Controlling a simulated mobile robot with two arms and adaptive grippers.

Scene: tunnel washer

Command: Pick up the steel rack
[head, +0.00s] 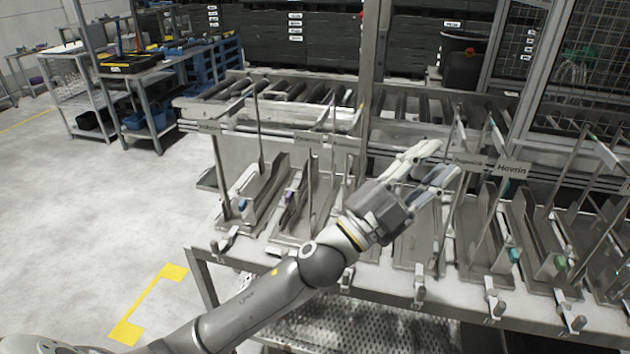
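Several steel racks stand in a row on a steel bench, each a tray with upright rods. One rack (265,190) is at the left end, and another rack (300,222) is beside it. A rack (418,245) lies under and just in front of my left gripper. More racks (485,262) stand to the right, near a nameplate reading Havrin (513,169). I cannot tell which rack the task means. My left gripper (448,157) reaches over the middle of the row, its two pale fingers apart with nothing seen between them. My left arm hides part of the bench. My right gripper is not in view.
A roller conveyor (290,92) runs behind the racks. A steel post (374,80) and a mesh guard (580,75) rise behind. Black crates (330,40) stack at the back. A workbench (150,70) stands at left. The floor (90,220) is clear at left.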

